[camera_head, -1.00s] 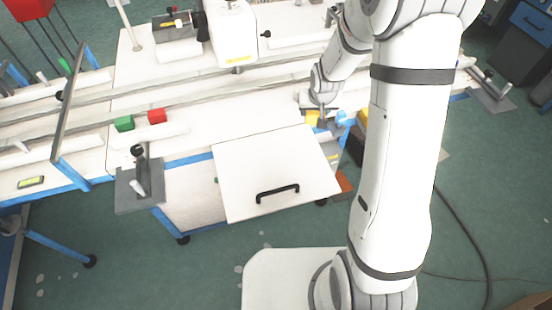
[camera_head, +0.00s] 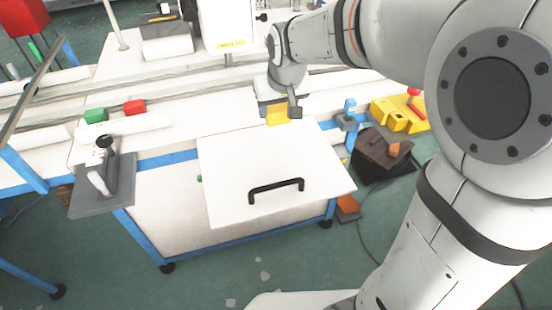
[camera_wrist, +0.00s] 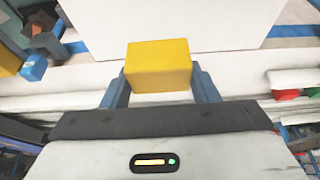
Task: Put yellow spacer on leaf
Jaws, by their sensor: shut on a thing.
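The yellow spacer (camera_head: 277,116) is a plain block. My gripper (camera_head: 279,107) is shut on it, above the back edge of the white leaf (camera_head: 230,165), the flat panel with a black handle. In the wrist view the spacer (camera_wrist: 158,66) sits between the two blue-grey fingers of my gripper (camera_wrist: 160,88), and the leaf (camera_wrist: 170,22) shows beyond it. I cannot tell exactly how high the spacer is above the surface.
A green block (camera_head: 96,116) and a red block (camera_head: 134,107) are on the bench at the left. A grey plate with a clamp (camera_head: 103,185) sticks out left of the leaf. Yellow pieces (camera_head: 398,114) are at the right. The leaf's top is clear apart from its handle.

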